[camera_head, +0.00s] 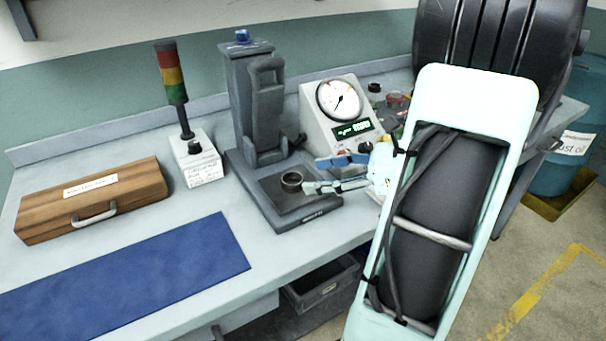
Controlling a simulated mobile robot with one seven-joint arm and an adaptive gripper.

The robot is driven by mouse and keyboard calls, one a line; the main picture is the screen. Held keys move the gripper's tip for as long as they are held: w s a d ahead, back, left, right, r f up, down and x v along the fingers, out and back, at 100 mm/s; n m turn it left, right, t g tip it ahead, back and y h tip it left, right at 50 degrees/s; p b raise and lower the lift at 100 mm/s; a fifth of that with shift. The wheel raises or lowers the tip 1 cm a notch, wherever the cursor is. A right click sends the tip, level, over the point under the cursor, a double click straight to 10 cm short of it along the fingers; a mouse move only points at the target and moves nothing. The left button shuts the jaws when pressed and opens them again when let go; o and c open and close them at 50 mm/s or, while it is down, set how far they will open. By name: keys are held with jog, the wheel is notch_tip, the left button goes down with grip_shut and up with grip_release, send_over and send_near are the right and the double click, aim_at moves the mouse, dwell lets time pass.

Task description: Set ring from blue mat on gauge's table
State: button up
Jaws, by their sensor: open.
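A dark metal ring (291,181) lies flat on the dark square table (309,200) of the gauge (254,105), a grey column stand. The blue mat (150,281) lies on the bench at the left and its visible part is bare. My gripper (310,174) reaches in from the right, just right of the ring. Its fingers are apart, with the ring outside or at the edge of their tips. I cannot tell whether a fingertip touches the ring.
A wooden case (92,199) and a signal tower (172,86) on a white box stand at the left. A dial readout box (337,113) stands behind my gripper. The bench (208,202) is clear between mat and gauge. A dark crate (322,287) sits below.

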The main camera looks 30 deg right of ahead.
jog(key=v, duration=0.6)
dwell(0.4)
